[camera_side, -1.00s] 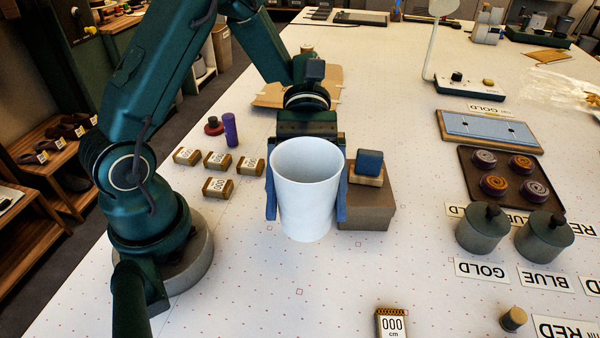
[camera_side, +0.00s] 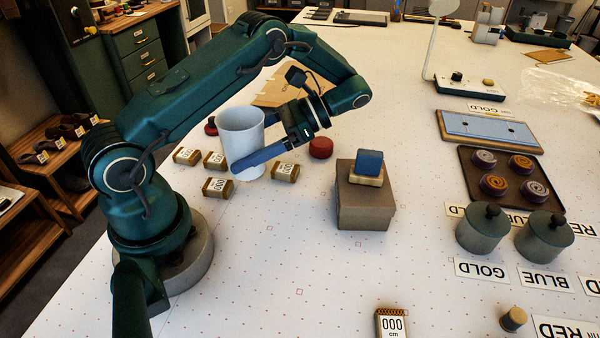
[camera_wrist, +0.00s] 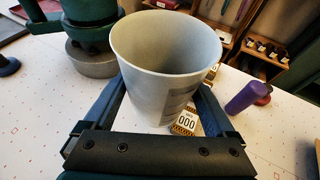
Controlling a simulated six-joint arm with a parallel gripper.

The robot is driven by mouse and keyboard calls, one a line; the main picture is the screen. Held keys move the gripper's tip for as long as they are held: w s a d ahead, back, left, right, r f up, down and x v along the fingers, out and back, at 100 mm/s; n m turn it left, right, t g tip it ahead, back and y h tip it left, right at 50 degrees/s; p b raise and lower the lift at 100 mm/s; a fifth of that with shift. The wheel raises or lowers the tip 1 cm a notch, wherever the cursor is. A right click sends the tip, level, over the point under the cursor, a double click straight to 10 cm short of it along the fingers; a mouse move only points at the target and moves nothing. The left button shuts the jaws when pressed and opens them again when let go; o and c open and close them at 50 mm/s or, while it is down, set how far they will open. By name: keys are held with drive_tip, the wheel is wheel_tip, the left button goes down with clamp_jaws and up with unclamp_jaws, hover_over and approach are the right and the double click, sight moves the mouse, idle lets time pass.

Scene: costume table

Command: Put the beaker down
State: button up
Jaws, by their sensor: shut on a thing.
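The beaker (camera_side: 242,140) is a pale, open-topped cup, upright between the blue fingers of my gripper (camera_side: 258,158) in the side view. My gripper reaches in from the right and is shut on it. In the wrist view the beaker (camera_wrist: 168,70) fills the middle, with a finger of my gripper (camera_wrist: 160,110) along each side. It looks empty inside. The side view does not make clear whether its base touches the table or hangs just above it.
Several tagged blocks (camera_side: 217,188) lie close around the beaker. A purple cylinder (camera_wrist: 241,97) lies to its right in the wrist view. A red round thing (camera_side: 321,148) and a brown box (camera_side: 365,208) with a blue block (camera_side: 369,163) stand to the right.

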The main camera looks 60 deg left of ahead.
drive_tip(key=w+a+r+m+t+y, duration=0.3)
drive_tip(key=w+a+m+t+y, duration=0.1)
drive_tip(key=w+a+m, duration=0.15)
drive_tip(key=w+a+r+m+t+y, duration=0.3)
drive_tip(key=w+a+m+y, duration=0.1)
drive_tip(key=w+a, duration=0.3)
drive_tip(key=shift+m+t, duration=0.25)
drive_tip(key=shift+t, duration=0.05)
drive_tip(key=f, duration=0.6)
drive_tip(key=shift+s+d+f, duration=0.1)
drive_tip(key=shift+s+d, duration=0.05)
drive_tip(key=shift+d, duration=0.2)
drive_tip(key=shift+f, duration=2.2)
drive_tip(key=shift+f, duration=0.1)
drive_tip(key=o, duration=1)
drive_tip(key=shift+o, duration=0.2)
